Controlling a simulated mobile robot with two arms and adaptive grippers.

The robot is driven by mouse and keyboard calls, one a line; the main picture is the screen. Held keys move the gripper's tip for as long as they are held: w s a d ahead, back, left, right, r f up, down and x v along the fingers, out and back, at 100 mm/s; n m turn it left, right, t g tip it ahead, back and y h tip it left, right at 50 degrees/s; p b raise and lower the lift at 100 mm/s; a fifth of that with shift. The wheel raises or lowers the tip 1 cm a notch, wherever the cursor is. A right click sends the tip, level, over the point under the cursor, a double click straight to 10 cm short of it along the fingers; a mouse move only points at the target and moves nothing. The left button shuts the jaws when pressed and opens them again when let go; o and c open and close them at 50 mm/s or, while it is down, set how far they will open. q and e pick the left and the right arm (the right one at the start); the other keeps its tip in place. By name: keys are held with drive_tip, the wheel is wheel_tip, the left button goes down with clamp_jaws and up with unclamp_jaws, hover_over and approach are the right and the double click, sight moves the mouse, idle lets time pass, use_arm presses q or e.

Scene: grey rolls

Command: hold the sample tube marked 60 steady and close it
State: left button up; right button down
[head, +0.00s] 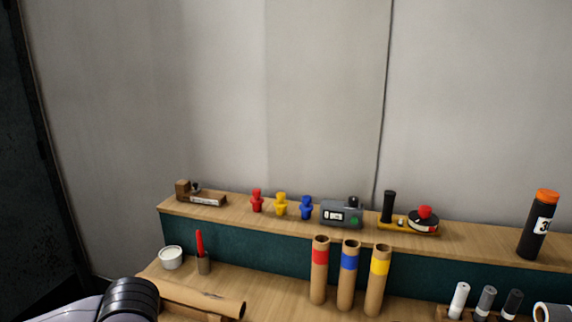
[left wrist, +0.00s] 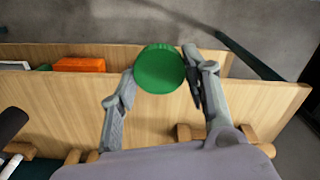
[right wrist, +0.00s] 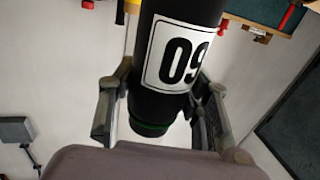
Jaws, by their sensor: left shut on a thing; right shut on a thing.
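The black sample tube (right wrist: 185,50) has a white label whose digits read 09 in the right wrist view, which is 60 upside down. A thin green ring (right wrist: 150,125) circles its lower end in that picture. My right gripper (right wrist: 160,110) is shut around the tube, a finger on each side. My left gripper (left wrist: 162,80) is shut on a round green cap (left wrist: 159,69), whose flat face shows in the left wrist view. The tube does not show there, and the cap in my left gripper does not show in the right wrist view. Neither gripper shows in the head view.
A black tube with an orange cap (head: 536,225) stands on the raised shelf (head: 470,239) at right. Cardboard tubes with red (head: 319,270), blue (head: 347,275) and yellow (head: 378,280) bands stand before it. Small items line the shelf. A cup (head: 171,257) is at left.

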drive_tip(key=shift+a, duration=0.15)
drive_tip(key=s+a+f+n+g+y, duration=0.2)
drive_tip(key=a+n+g+y, duration=0.2)
drive_tip(key=a+n+y, duration=0.4)
drive_tip(key=a+y, duration=0.3)
drive_tip(key=a, duration=0.2)
drive_tip(key=shift+a+y, duration=0.3)
drive_tip(key=shift+a, duration=0.05)
use_arm(q)
drive_tip(key=w+d+r, duration=0.2)
drive_tip(key=d+r, duration=0.3)
drive_tip(key=d, duration=0.3)
drive_tip(key=w+d+r, duration=0.2)
drive_tip(key=d+r, duration=0.3)
drive_tip(key=d, duration=0.3)
drive_tip(key=w+d+r+n, duration=0.1)
drive_tip(key=w+d+r, duration=0.1)
drive_tip(key=d+r, duration=0.3)
drive_tip(key=d, duration=0.3)
drive_tip(key=shift+w, duration=0.15)
drive_tip(key=shift+f, duration=2)
